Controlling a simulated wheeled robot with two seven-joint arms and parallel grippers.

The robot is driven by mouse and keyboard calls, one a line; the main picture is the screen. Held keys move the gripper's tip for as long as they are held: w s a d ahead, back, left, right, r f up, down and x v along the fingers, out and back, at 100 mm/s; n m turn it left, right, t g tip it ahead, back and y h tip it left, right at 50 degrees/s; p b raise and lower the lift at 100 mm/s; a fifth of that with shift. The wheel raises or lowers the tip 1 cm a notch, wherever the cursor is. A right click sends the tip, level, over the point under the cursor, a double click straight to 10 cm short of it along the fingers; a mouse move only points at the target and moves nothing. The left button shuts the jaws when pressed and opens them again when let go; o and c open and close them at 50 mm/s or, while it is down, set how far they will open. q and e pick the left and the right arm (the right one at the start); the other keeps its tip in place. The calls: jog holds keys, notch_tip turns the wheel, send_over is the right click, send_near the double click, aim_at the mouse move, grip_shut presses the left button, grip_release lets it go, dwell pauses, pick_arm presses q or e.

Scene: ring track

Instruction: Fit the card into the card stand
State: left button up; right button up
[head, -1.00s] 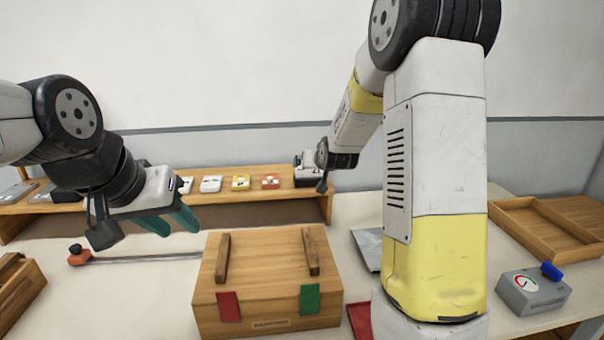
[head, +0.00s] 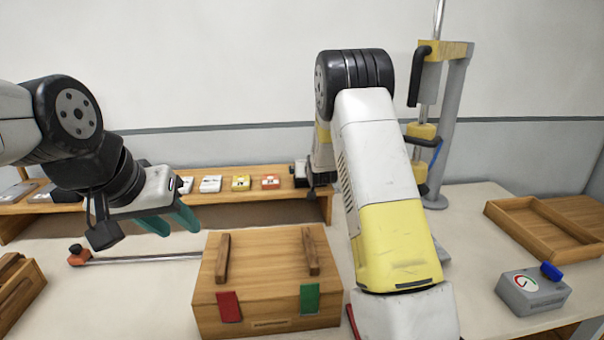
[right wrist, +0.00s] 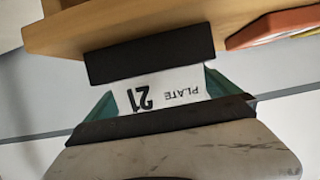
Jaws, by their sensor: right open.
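The white card (right wrist: 165,90), printed "PLATE 21", shows upside down in the right wrist view. Its far edge meets a dark block, the card stand (right wrist: 150,52), against the wooden shelf; I cannot tell how deep it sits. My right gripper (right wrist: 160,94) is open, with a green finger at each end of the card. In the head view the dark stand (head: 299,173) is at the shelf's right end, and my right arm largely hides that gripper and the card. My left gripper (head: 180,228) is open and empty, above the table at the left.
The wooden shelf (head: 240,209) carries several small cards or boxes. A wooden box (head: 265,265) with red and green tabs stands in front. A tray (head: 525,228) and a grey gauge box (head: 533,291) are at the right. A post with yellow parts (head: 452,110) stands behind.

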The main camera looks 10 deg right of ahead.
jog(key=c, duration=1.2)
jog(key=shift+o, duration=0.2)
jog(key=shift+r, duration=0.2)
